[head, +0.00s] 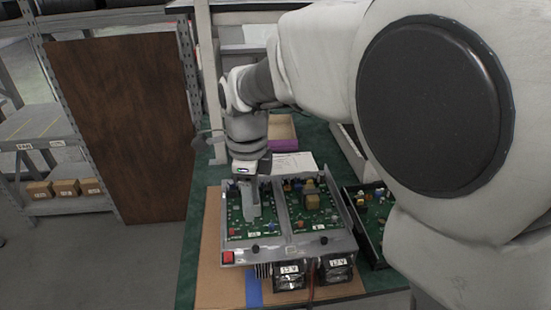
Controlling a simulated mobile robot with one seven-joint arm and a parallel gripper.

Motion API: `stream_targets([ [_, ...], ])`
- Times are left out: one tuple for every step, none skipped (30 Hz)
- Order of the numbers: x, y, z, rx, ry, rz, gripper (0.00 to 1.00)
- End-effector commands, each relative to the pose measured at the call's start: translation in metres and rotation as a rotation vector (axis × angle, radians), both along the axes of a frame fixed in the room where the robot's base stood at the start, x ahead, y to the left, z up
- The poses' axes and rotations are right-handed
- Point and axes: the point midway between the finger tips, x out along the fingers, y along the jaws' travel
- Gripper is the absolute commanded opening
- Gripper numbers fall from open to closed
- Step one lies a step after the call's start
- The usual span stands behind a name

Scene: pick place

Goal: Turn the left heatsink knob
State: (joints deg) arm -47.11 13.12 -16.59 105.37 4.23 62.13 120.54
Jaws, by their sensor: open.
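A metal chassis (289,243) with two green circuit boards sits on the bench. Two small black knobs stand on its front edge: the left knob (256,248) and the right knob (323,240). Below them, two black heatsink units with white labels hang at the front, a left one (289,275) and a right one (335,269). My gripper (251,213) points down over the left circuit board (236,215), behind the left knob and apart from it. It is open. I see nothing held, but the fingertips are small and the gap between them is unclear.
A red button (228,257) is at the chassis's front left corner. A black tray with another board (372,215) stands close on the right. A purple-edged box (282,130) and papers (294,163) lie behind. A brown panel (125,120) and shelves (60,205) stand left.

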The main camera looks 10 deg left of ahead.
Motion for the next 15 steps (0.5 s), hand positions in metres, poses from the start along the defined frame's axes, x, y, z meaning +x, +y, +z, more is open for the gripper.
stream_targets([
  [-0.001, 0.000, -0.015, -0.003, 0.004, 0.000, 0.52],
  [-0.001, 0.000, -0.022, -0.003, 0.004, 0.001, 0.52],
  [-0.001, -0.001, -0.031, -0.004, 0.004, 0.001, 0.52],
  [-0.001, -0.001, -0.038, -0.004, 0.004, 0.001, 0.52],
  [-0.001, -0.001, -0.044, -0.004, 0.003, 0.001, 0.52],
  [-0.001, -0.001, -0.053, -0.004, 0.003, 0.000, 0.52],
  [-0.001, -0.001, -0.060, -0.004, 0.003, 0.000, 0.52],
  [-0.001, -0.001, -0.067, -0.004, 0.004, 0.000, 0.52],
  [-0.001, -0.001, -0.075, -0.003, 0.003, 0.000, 0.52],
  [-0.001, -0.001, -0.082, -0.003, 0.003, 0.000, 0.52],
  [-0.001, -0.001, -0.088, -0.004, 0.003, 0.000, 0.52],
  [-0.001, -0.001, -0.096, -0.004, 0.003, 0.001, 0.52],
  [0.000, -0.001, -0.102, -0.003, 0.003, 0.001, 0.52],
  [0.000, -0.001, -0.107, -0.003, 0.002, 0.000, 0.52],
  [0.000, -0.001, -0.114, -0.003, 0.002, 0.000, 0.52],
])
